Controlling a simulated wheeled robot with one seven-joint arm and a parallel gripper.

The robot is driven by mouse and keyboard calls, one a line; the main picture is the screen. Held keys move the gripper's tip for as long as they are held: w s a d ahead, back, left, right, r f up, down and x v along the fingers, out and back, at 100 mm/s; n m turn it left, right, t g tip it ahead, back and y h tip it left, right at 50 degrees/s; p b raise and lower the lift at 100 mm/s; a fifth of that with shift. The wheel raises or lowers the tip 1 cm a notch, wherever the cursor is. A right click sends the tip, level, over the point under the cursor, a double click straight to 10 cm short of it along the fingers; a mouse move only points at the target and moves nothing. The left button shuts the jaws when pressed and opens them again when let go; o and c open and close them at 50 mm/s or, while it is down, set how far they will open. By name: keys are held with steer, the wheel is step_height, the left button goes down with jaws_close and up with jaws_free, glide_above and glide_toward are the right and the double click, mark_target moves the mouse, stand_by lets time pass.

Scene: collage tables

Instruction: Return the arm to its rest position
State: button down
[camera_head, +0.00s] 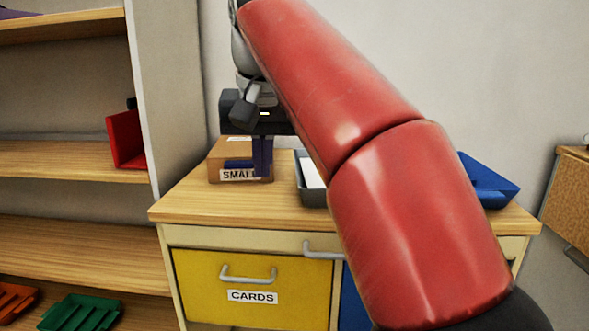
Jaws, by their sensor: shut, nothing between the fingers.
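My red arm crosses the camera_head view from the lower right to the top middle. At its end my gripper (262,172) points down, with its dark fingers together and nothing between them. The fingers overlap the right part of a cardboard box labelled SMALL (216,163) in the picture. I cannot tell whether they touch the box or hang in front of it. The box stands at the back left of the wooden cabinet top (190,207).
A grey tray (312,198) with something white in it is partly behind my arm. A blue bin (488,182) stands on the right. The cabinet has a yellow CARDS drawer (205,285). Shelves (75,160) with a red item (126,138) are at left.

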steer(key=s+d+f, duration=0.3)
steer(key=d+f, duration=0.5)
steer(key=d, duration=0.5)
steer(key=s+d+f+t, duration=0.1)
steer(key=s+d+f, duration=0.2)
steer(key=s+f, duration=0.3)
steer(key=s+d+f+m+t, duration=0.1)
steer(key=s+d+f, duration=0.3)
steer(key=f, duration=0.9)
steer(key=s, duration=0.3)
steer(key=shift+s+f+h, duration=0.3)
steer(key=shift+f+h, duration=0.1)
steer(key=shift+d, duration=0.1)
